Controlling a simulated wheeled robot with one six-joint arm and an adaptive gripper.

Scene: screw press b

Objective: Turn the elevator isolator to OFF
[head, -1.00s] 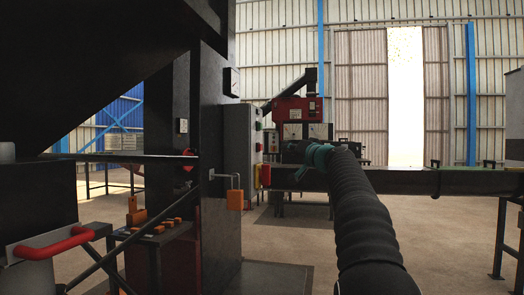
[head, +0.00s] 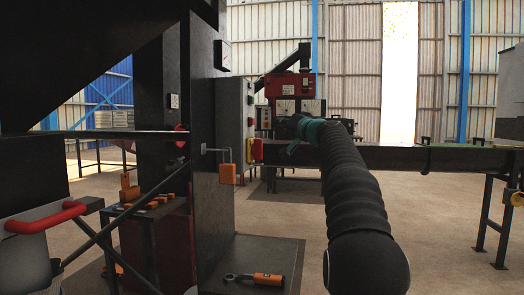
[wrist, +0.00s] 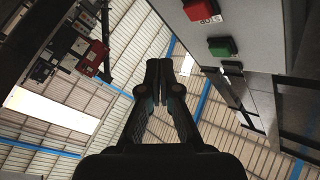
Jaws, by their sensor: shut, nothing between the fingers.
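A narrow grey control box (head: 229,112) is fixed to the right side of the dark machine column. A small red and yellow piece (head: 257,150) sits low on its right face and looks like the isolator. Its handle position is too small to read. In the wrist view the grey box (wrist: 262,28) shows at the upper right, with a red button (wrist: 200,9) and a green button (wrist: 222,47). My gripper (wrist: 158,66) is shut and empty, apart from the box. In the head view my arm reaches forward to the right of the box, its fingers hard to make out.
An orange padlock (head: 227,174) hangs from a bracket on the column. An orange-handled tool (head: 268,279) lies on a dark plate at the column's foot. A red press head (head: 290,85) stands behind my arm. A long dark beam (head: 400,157) runs right.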

